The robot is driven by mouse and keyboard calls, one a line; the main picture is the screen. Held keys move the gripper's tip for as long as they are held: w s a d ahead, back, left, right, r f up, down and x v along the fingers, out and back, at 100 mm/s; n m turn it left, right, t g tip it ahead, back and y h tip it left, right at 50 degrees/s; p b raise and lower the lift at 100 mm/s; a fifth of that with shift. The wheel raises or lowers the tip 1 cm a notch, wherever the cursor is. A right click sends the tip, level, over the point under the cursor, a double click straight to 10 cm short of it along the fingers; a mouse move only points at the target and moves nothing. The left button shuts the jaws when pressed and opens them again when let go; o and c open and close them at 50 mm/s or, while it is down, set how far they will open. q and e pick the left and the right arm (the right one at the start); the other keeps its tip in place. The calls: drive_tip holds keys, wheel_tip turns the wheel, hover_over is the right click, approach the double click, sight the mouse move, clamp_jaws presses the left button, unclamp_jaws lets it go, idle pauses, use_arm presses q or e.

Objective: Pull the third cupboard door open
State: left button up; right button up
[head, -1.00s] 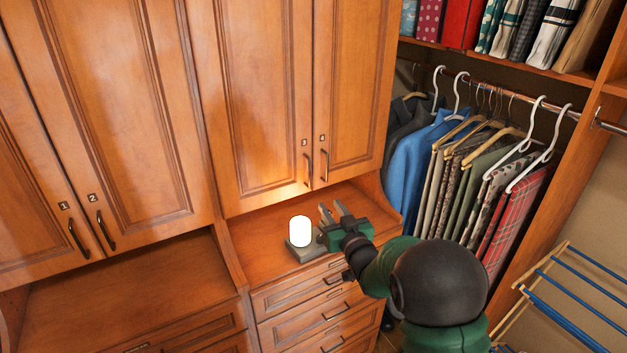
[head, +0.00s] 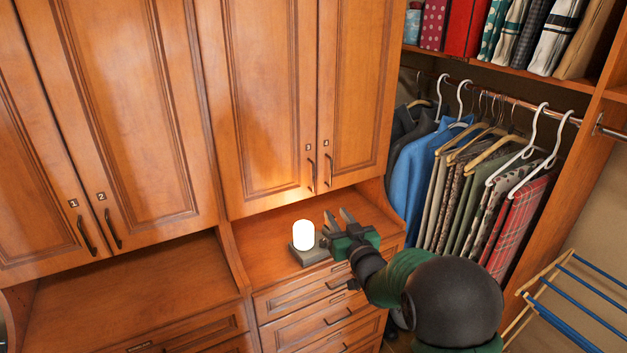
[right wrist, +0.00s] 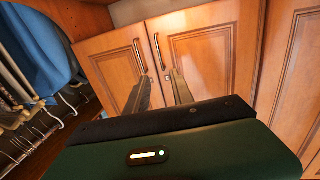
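The third cupboard door (head: 262,110) is the left one of the right-hand pair. It is closed, with a dark upright bar handle (head: 312,175) at its lower right edge. The fourth door (head: 358,90) beside it is closed too, its handle (head: 328,170) close to the third's. My right gripper (head: 337,213) is open and empty, below the two handles and apart from them. In the right wrist view, turned upside down, the open fingers (right wrist: 160,80) point toward the handles; the third door (right wrist: 205,60) is on the right there. My left gripper is not in view.
A white glowing lamp (head: 303,235) on a grey base stands on the counter (head: 262,238) just left of my right gripper. Drawers (head: 325,320) are below. Doors 1 and 2 (head: 130,120) are closed at left. Hanging clothes (head: 470,190) and a drying rack (head: 570,300) are at right.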

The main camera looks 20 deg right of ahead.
drive_tip(key=s+a+b, duration=0.1)
drive_tip(key=s+b, duration=0.7)
drive_tip(key=s, duration=0.8)
drive_tip(key=shift+a, duration=0.25)
drive_tip(key=shift+s+d+f, duration=0.1)
drive_tip(key=shift+d, duration=0.05)
